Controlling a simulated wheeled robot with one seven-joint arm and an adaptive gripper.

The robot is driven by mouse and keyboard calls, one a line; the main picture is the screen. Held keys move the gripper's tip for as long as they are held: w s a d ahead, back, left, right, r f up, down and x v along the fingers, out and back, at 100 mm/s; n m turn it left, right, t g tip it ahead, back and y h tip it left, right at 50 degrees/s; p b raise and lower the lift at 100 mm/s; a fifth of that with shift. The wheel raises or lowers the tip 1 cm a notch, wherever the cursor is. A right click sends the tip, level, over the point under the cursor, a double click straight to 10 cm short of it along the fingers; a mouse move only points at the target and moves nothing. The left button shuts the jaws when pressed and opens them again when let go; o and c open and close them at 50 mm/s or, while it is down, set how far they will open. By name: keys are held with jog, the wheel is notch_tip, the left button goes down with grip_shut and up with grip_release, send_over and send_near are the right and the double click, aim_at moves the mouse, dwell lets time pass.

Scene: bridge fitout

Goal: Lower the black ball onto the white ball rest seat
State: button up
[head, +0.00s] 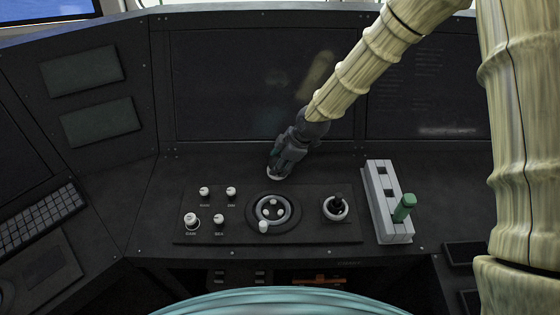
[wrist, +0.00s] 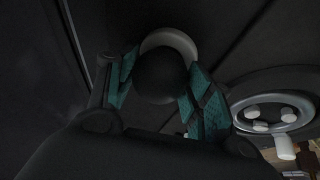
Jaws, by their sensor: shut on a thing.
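My gripper (head: 279,165) reaches down to the console just behind the control panel. In the wrist view its two teal finger pads (wrist: 160,82) are shut on the black ball (wrist: 159,72), one on each side. A pale white ring, which looks like the ball rest seat (wrist: 177,40), lies directly beyond the ball, which covers much of it. In the head view only a small edge of the white seat (head: 272,177) shows below the fingertips, and the ball is not clearly visible. I cannot tell whether the ball touches the seat.
A round socket (head: 291,223) with small white knobs lies just in front of the gripper. White knobs (head: 192,221) stand at left.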

jog(key=o, duration=1.2)
jog(key=shift+c, duration=0.2)
jog(key=shift+r, duration=0.1)
jog(key=v, duration=1.2)
dwell(0.5)
